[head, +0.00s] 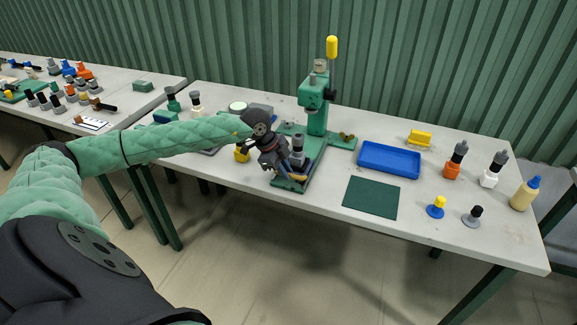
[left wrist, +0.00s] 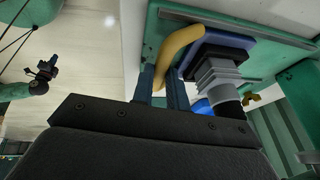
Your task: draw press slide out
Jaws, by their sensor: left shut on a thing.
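The green press (head: 317,112) stands mid-table, with a lever topped by a yellow knob (head: 331,47). Its slide is dark blue with a curved yellow handle; the slide (left wrist: 232,38) and handle (left wrist: 183,48) show in the left wrist view. A grey stepped fitting (left wrist: 217,75) sits on the slide; in the head view the fitting (head: 297,150) stands in front of the press column. My left gripper (head: 279,172) is at the front of the press base, shut on the handle; its fingers (left wrist: 162,88) flank it. My right gripper is out of view.
A blue tray (head: 389,173) and a dark green mat (head: 371,198) lie right of the press. Several capped fittings and a bottle (head: 525,194) stand at the right end. Small parts stand left of the press, beneath and behind my left arm.

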